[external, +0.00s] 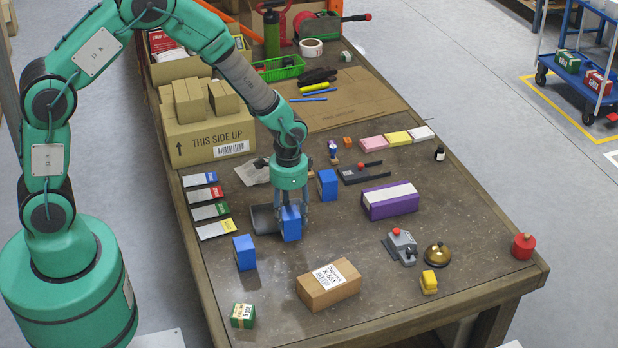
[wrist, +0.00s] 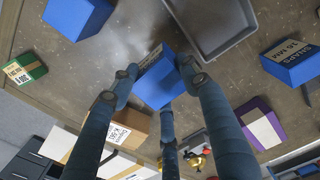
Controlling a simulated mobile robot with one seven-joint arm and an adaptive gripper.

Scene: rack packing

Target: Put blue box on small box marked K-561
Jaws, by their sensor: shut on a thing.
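My gripper (external: 291,212) points down over the middle of the table and is shut on a blue box (external: 292,228), which stands upright between the fingers. The held box also shows in the wrist view (wrist: 158,87). I cannot tell whether its base touches the table. The small brown box marked K-561 (external: 318,292) lies on the table nearer the camera and slightly right, apart from the held box; a finger partly covers it in the wrist view (wrist: 132,121). Its top carries a white label.
Two other blue boxes stand near, one front left (external: 245,254) and one behind (external: 328,187). A grey tray (external: 262,218) lies beside my gripper. A purple box (external: 391,208), a brass bell (external: 437,255) and a small green box (external: 242,317) stand around.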

